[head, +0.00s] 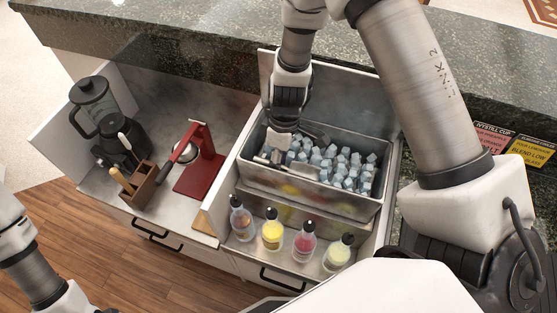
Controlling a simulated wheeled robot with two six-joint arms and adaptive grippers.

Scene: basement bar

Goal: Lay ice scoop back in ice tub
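The ice tub (313,189) is a rectangular metal bin of pale blue ice cubes, set in the counter at the centre of the head view. My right gripper (272,158) points down at the tub's left end, low over the ice.
Several bottles with black tops, including a yellow one (272,231) and a red one (305,239), stand in front of the tub. Left of it are a red press (203,165), a wooden holder (142,185) and a black blender (97,112). A raised stone counter (190,50) runs behind.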

